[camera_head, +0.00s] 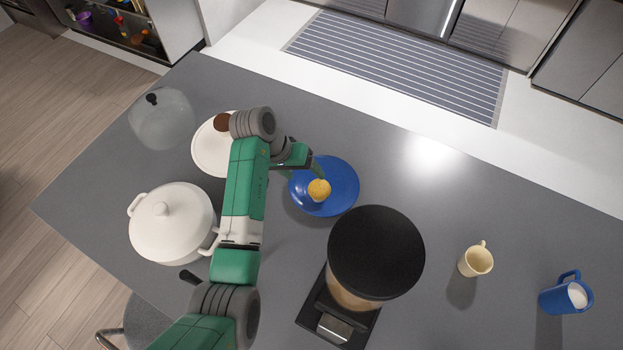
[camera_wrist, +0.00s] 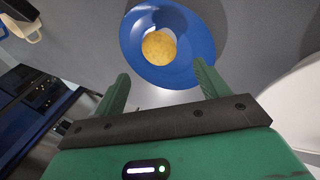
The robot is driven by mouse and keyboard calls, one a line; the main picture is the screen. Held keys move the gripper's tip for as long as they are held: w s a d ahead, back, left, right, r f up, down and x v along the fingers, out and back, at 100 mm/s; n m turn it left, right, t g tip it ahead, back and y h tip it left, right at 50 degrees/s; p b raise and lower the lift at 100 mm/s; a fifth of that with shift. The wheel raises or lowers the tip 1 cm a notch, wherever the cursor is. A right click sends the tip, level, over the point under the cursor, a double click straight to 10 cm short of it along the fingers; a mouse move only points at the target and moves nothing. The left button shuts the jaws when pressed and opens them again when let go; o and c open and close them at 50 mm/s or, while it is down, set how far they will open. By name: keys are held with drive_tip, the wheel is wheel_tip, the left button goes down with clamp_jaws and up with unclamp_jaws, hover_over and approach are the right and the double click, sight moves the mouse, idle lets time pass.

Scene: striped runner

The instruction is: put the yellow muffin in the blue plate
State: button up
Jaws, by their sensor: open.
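The yellow muffin (camera_head: 319,190) sits on the blue plate (camera_head: 343,177), left of the plate's middle in the head view. In the wrist view the muffin (camera_wrist: 158,47) also lies within the blue plate (camera_wrist: 192,70), ahead of the fingertips. My gripper (camera_wrist: 160,85) is open, with nothing between its two green fingers. In the head view my gripper (camera_head: 317,170) is over the plate's left part, close to the muffin, and its fingers are partly hidden by my arm.
A white plate (camera_head: 203,150) with a brown item (camera_head: 222,122) is partly behind my arm. A white pot (camera_head: 170,225) and a glass-like lidded vessel (camera_head: 163,120) stand left. A coffee grinder (camera_head: 376,250), a cream mug (camera_head: 475,261) and a blue mug (camera_head: 560,296) stand right.

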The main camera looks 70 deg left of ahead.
drive_tip(key=shift+v, duration=2)
